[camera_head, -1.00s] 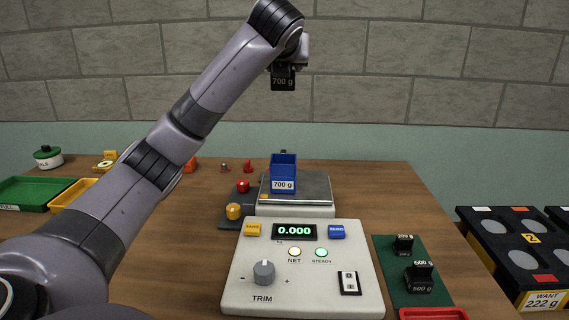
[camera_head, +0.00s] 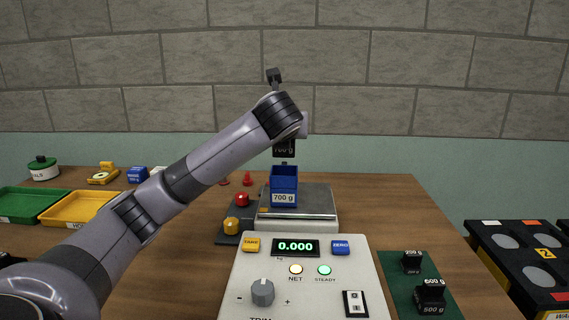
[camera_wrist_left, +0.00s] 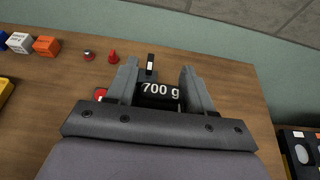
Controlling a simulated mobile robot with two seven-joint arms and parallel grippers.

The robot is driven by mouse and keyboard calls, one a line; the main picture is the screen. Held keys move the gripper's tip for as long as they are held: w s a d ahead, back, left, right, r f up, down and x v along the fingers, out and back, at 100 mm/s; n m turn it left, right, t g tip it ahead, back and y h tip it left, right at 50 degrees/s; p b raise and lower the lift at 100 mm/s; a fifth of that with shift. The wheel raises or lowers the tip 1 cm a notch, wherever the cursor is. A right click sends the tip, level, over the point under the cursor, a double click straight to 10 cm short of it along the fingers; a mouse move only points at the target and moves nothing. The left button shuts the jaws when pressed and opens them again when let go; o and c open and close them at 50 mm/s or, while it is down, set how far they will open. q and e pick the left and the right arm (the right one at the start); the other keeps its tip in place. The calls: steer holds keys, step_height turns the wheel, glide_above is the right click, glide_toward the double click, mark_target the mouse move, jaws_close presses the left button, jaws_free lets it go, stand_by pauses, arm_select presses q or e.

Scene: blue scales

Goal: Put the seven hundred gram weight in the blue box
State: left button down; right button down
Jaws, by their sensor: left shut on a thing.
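The black 700 g weight (camera_head: 284,149) hangs just above the blue box. It also shows in the left wrist view (camera_wrist_left: 158,95), between the two fingers. My left gripper (camera_wrist_left: 158,85) is shut on it, though in the head view my wrist hides most of the fingers. The blue box (camera_head: 284,182), labelled 700 g, stands upright on the scale's metal pan (camera_head: 320,200). The weight is above its opening and looks apart from it. The box is hidden behind the weight in the wrist view. My right gripper is in neither view.
The scale's console (camera_head: 300,275) reads 0.000. A green mat (camera_head: 437,300) with 200 g and 600 g weights lies to its right. Green (camera_head: 30,205) and yellow (camera_head: 78,209) trays lie at the left. A black rack (camera_head: 510,262) stands at the right edge.

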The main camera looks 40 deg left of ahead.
mark_target(284, 157)
arm_select(q)
step_height(284, 157, down, 6)
steer(key=shift+f+b, duration=0.25)
steer(key=shift+b, duration=0.2)
steer(key=shift+c, duration=2.2)
jaws_free()
steer(key=shift+f, duration=0.15)
steer(key=shift+s+d+r, duration=0.2)
steer(key=shift+r, duration=0.05)
steer(key=v, duration=1.1)
steer(key=shift+s+p, duration=0.2)
steer(key=shift+p, duration=0.15)
steer(key=shift+d, duration=0.15)
